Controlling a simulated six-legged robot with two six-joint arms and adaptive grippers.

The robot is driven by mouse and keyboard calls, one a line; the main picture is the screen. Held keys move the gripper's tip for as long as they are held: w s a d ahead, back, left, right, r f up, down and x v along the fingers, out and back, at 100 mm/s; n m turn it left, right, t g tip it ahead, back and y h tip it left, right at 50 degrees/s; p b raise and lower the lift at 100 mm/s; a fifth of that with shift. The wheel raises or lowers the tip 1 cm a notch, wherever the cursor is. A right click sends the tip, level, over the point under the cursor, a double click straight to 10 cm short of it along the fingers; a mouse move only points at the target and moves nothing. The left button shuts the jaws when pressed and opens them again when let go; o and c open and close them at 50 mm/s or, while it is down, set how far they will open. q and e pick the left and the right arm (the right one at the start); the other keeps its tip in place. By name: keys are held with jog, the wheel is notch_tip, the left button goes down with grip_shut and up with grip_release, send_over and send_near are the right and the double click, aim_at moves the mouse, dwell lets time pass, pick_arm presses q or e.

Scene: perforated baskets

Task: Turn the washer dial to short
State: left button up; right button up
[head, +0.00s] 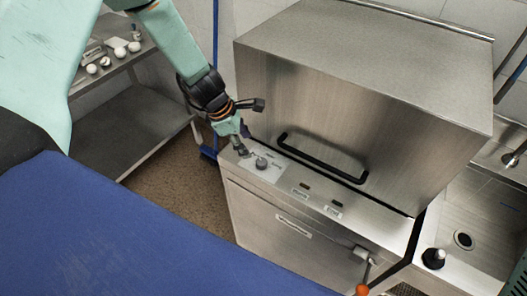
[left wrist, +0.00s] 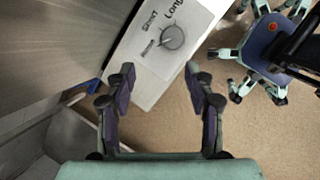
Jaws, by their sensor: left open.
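The washer (head: 360,100) is a steel box with a black bar handle (head: 320,160). Its round grey dial (head: 262,163) sits on a white label plate at the left of the front ledge. In the left wrist view the dial (left wrist: 172,38) has the words "Short" and "Long" printed near it, with a third word too small to read.
A steel shelf (head: 140,120) with several small white items stands at the left. A sink (head: 475,220) is at the right, with a black knob-like object (head: 433,258) near its edge. Brown floor lies between shelf and washer.

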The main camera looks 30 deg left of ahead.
aim_at(261, 162)
pick_arm(q)
jog(key=shift+n+h, duration=0.4)
jog(key=shift+n, duration=0.5)
jog(key=d+f+b, duration=0.2)
jog(key=f, duration=0.1)
jog(key=d+f+b, duration=0.1)
jog(key=f, duration=0.1)
jog(key=shift+w+d+f, duration=0.1)
jog(key=shift+w+d, duration=0.05)
jog(key=shift+w, duration=0.1)
jog(key=shift+d+f, duration=0.5)
jog(key=shift+d, duration=0.05)
jog(key=shift+w+a+f, duration=0.2)
jog(key=shift+w, duration=0.05)
jog(key=shift+s+d+r, duration=0.15)
jog(key=c, duration=0.6)
grip_shut()
